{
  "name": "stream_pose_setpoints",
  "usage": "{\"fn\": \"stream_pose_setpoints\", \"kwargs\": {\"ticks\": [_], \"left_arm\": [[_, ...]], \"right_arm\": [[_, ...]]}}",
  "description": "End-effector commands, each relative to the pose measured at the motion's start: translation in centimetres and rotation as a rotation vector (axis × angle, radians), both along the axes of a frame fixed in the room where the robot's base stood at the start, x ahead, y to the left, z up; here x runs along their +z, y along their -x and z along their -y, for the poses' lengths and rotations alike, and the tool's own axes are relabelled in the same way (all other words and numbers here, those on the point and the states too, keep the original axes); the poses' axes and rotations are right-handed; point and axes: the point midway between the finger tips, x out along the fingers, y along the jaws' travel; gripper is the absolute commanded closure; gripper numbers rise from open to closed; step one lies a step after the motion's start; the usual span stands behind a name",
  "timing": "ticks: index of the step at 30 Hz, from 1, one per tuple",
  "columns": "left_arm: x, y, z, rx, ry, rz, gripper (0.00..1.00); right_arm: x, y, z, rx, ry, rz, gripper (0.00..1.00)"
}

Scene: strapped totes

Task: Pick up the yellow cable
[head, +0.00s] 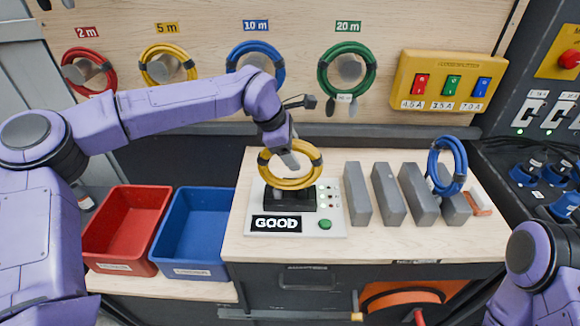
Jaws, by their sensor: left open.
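A coiled yellow cable (312,180) sits on the black block of the tester (335,222), whose display reads GOOD. Another yellow coil (143,63) hangs on the wall peg under the 5 m label. My left gripper (291,160) is open and points down at the upper part of the coil on the tester. Its fingertips overlap the coil in the picture, and I cannot tell if they touch it. The gripper hides a little of the coil. Of my right arm only a link shows at the lower right; its gripper is out of view.
Grey upright blocks (388,193) stand right of the tester, with a blue coil (434,165) on the rightmost ones. A red bin (100,266) and a blue bin (195,266) sit left of it. Red, blue and green coils hang on the wall.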

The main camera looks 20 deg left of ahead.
Motion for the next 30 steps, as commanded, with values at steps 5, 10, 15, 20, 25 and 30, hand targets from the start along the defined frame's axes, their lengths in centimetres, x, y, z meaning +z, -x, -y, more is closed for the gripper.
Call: {"fn": "stream_pose_setpoints", "kwargs": {"ticks": [5,10,15,20,25,30], "left_arm": [[-0.02,0.0,-0.02,0.0,0.0,0.0,0.56],[0.01,0.01,-0.03,0.0,0.0,0.0,1.0],[0.02,0.0,-0.04,0.0,0.0,0.0,1.0],[0.04,0.01,-0.05,0.001,0.0,0.0,1.0],[0.04,0.01,-0.05,0.001,0.0,0.0,1.0],[0.05,0.0,-0.04,0.0,0.0,0.0,1.0]], "right_arm": [[-0.08,0.01,0.0,0.0,0.0,0.0,0.32],[-0.08,0.01,0.0,0.0,0.0,0.0,0.32],[-0.08,0.01,0.0,0.0,0.0,0.0,0.32],[-0.07,0.01,0.0,0.0,0.0,0.0,0.32],[-0.07,0.01,0.0,0.0,0.0,0.0,0.32],[-0.07,0.01,0.0,0.0,0.0,0.0,0.32]]}}
